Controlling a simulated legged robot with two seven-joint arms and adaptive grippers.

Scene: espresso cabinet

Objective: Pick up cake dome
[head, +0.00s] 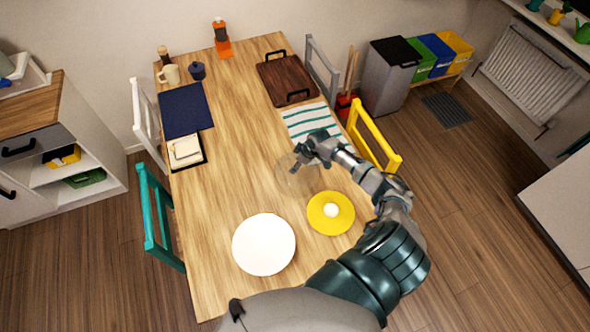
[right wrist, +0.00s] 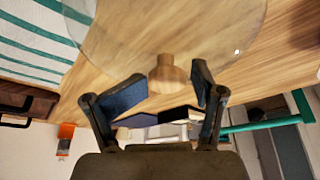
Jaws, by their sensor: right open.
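The cake dome (head: 297,178) is a clear glass cover on the wooden table (head: 232,150). It is faint in the head view, between the striped cloth and the yellow plate. The right wrist view shows its glass rim (right wrist: 105,45) and its wooden knob (right wrist: 167,75). My right gripper (head: 304,156) is at the dome's top and open. In the right wrist view its two fingers stand apart, one on each side of the knob, with gaps between. Whether the knob is fully within finger reach I cannot tell. My left gripper is not in view.
A white plate (head: 263,244) and a yellow plate (head: 343,225) with a small white ball-like thing lie near the dome. A striped cloth (head: 308,120) and a dark wooden tray (head: 285,79) lie farther back. A yellow chair (head: 373,143) stands at the right edge.

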